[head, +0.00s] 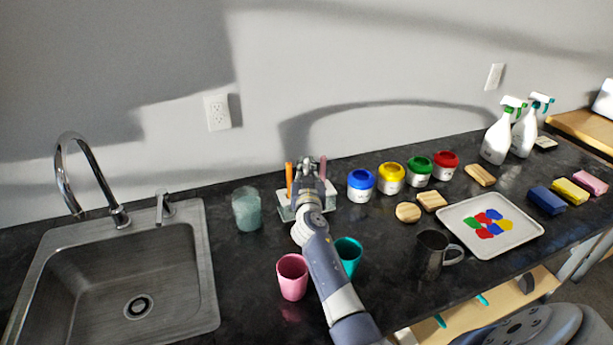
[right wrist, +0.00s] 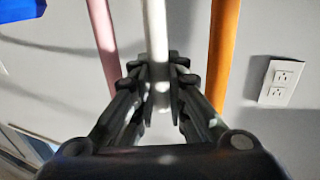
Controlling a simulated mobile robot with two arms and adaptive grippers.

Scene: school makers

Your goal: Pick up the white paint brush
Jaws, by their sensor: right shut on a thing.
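The white paint brush (right wrist: 157,35) stands upright between the fingers of my right gripper (right wrist: 161,85) in the right wrist view. The fingers are shut on its handle. In the head view my right gripper (head: 308,168) is at the brush holder (head: 286,213), and it hides most of the white brush. An orange brush (head: 289,176) stands to its left and a pink brush (head: 322,168) to its right. In the right wrist view the pink brush (right wrist: 103,40) is on the left and the orange brush (right wrist: 222,45) on the right, both outside the fingers. My left gripper is not in view.
A glass of cloudy water (head: 246,210) stands left of the holder. Pink (head: 292,278) and teal (head: 349,252) cups flank my right arm. Several paint jars (head: 361,187) stand to the right, with a metal mug (head: 432,257) and paint tray (head: 520,238) nearer. A sink (head: 100,250) is at left.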

